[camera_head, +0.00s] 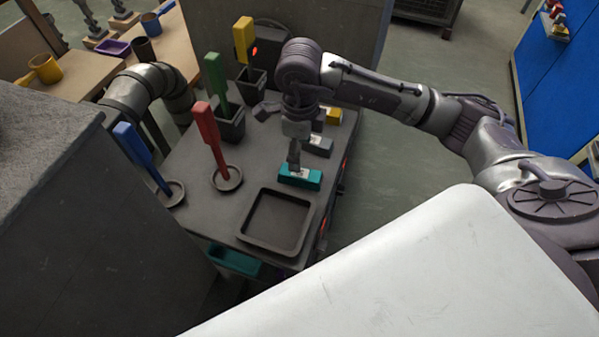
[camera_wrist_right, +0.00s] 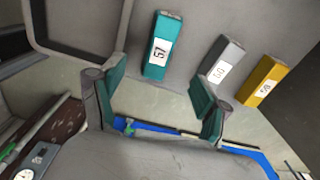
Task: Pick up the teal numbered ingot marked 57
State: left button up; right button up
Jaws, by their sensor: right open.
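The teal ingot (camera_head: 311,181) lies on the dark grey table, on the right side behind a square tray. In the right wrist view the same teal ingot (camera_wrist_right: 156,66) shows a white label reading 57. My right gripper (camera_head: 294,164) is above the teal ingot in the head view. In the wrist view my right gripper (camera_wrist_right: 157,92) is open, its two fingers wide apart with nothing between them. The ingot appears beyond the fingertips, roughly in line with the gap. The head view does not show the exact height of the fingers. My left gripper is not in view.
A grey ingot (camera_head: 318,148) and a yellow ingot (camera_head: 334,117) lie behind the teal one, partly hidden by my right arm. The square tray (camera_head: 246,232) is empty. Red (camera_head: 207,128), blue (camera_head: 131,144) and green (camera_head: 214,72) handled tools stand at the left.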

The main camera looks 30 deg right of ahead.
aim_at(300, 176)
notch_tip(300, 176, down, 4)
jog(key=shift+r, duration=0.1)
notch_tip(300, 176, down, 5)
jog(key=shift+r+p, duration=0.2)
jog(key=shift+p, duration=0.7)
jog(key=shift+f, duration=0.45)
jog(key=shift+c, duration=0.4)
jog(key=shift+r, duration=0.1)
grip_shut()
jog(key=shift+w, duration=0.1)
